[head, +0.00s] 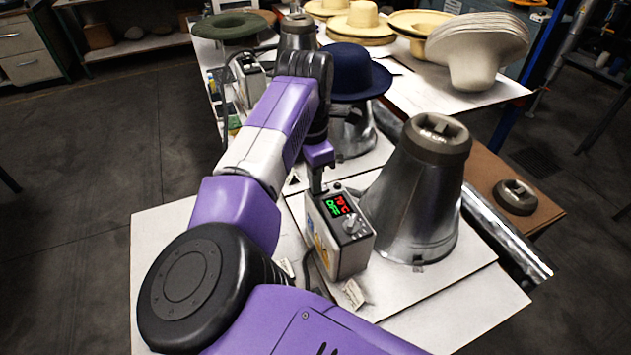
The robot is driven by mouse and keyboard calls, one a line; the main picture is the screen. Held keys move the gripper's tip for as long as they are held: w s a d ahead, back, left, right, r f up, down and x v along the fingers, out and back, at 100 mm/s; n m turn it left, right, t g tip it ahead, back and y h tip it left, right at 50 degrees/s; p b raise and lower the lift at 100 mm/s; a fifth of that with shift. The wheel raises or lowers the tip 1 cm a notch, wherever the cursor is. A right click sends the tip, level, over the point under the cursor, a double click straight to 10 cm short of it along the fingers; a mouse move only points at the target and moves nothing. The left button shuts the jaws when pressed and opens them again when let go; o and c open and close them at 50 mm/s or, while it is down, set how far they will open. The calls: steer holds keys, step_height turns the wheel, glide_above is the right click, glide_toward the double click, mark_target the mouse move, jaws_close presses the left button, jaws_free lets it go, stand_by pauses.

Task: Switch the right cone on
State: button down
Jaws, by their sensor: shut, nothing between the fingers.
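The right cone (415,205) is a bare grey metal cone with a dark cap, upright on a white board. Its control box (345,250) stands to its left. My gripper (316,190) is shut and empty, pointing down at the box's back edge, behind the display. Whether its fingertips touch the box I cannot tell. My purple and white arm comes in from the lower left.
Behind my gripper, a navy hat (352,75) sits on another metal cone (352,138). A green hat (230,26) and a stack of cream hats (477,50) lie farther back. A dark round cap (515,196) lies on the brown board at right. A metal tube (505,235) runs beside the right cone.

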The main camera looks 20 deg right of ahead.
steer(key=shift+a+f+h+b, duration=0.25)
steer(key=shift+f+h+b, duration=0.1)
steer(key=shift+f, duration=0.25)
steer(key=shift+s+d+r, duration=0.1)
steer(key=shift+d+r, duration=0.05)
steer(key=shift+r, duration=0.05)
steer(key=shift+f, duration=0.15)
steer(key=shift+s+d, duration=0.1)
steer(key=shift+d, duration=0.9)
steer(key=shift+r, duration=0.2)
steer(key=shift+r+p, duration=0.1)
steer(key=shift+p, duration=0.25)
steer(key=shift+r, duration=0.35)
step_height(320, 180, up, 14)
steer(key=a, duration=0.2)
steer(key=shift+w+a, duration=0.25)
steer(key=shift+a, duration=0.05)
